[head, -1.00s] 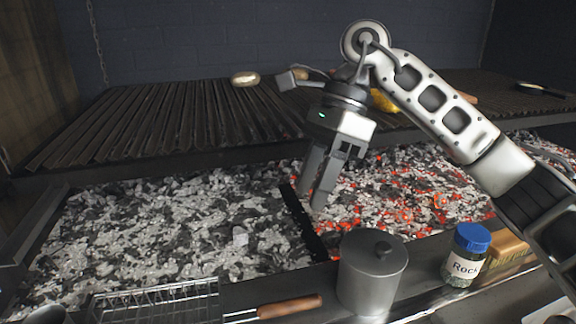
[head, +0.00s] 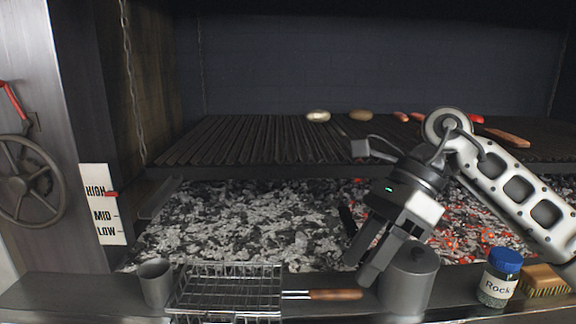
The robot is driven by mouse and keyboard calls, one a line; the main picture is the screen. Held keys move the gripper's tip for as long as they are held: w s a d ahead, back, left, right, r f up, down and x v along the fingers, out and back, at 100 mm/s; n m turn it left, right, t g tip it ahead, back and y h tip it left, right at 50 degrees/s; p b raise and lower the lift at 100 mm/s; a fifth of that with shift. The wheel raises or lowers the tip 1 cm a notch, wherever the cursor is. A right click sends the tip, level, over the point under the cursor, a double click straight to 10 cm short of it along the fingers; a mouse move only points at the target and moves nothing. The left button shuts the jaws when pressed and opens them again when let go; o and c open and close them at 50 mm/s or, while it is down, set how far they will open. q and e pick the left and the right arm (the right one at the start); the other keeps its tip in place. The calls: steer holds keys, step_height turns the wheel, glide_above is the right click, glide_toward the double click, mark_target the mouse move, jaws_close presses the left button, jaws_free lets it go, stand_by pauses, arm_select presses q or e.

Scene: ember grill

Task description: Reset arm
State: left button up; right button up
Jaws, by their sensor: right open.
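My right gripper (head: 366,272) is open and empty, fingers pointing down and to the left. It shows in front of the grey lidded pot (head: 408,285) and covers part of it; I cannot tell how far apart they are. My right arm comes in from the right over the glowing coals. My left gripper is not in the head view.
Potatoes (head: 318,116) and other food lie on the grill grate (head: 240,138). A wire basket (head: 225,290) with a wooden handle, a metal cup (head: 155,283), a blue-capped jar (head: 499,280) and a brush (head: 543,281) stand along the front ledge. A hand wheel (head: 22,182) is at left.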

steer(key=s+a+f+m+g+y, duration=0.15)
steer(key=s+a+m+y, duration=0.25)
steer(key=a+y, duration=0.65)
steer(key=w+d+f+n+t+h, duration=0.1)
steer(key=d+f+n+t+h, duration=0.3)
steer(key=n+t, duration=0.55)
steer(key=w+d+f+n+t+h, duration=0.15)
steer(key=f+n+t, duration=0.45)
steer(key=n, duration=0.7)
steer(key=w+d+f+n+t+h, duration=0.2)
steer(key=d+f+n+t+h, duration=0.15)
steer(key=n+t, duration=0.6)
steer(key=s+d+f+m+g+h, duration=0.2)
steer(key=s+f+m+g, duration=0.2)
steer(key=f, duration=0.5)
steer(key=s+d+f+m+g+h, duration=0.3)
steer(key=s+f+g, duration=0.2)
steer(key=s+f, duration=0.4)
steer(key=shift+s+d+f+m, duration=0.2)
steer(key=shift+f+m, duration=0.1)
steer(key=shift+m, duration=0.1)
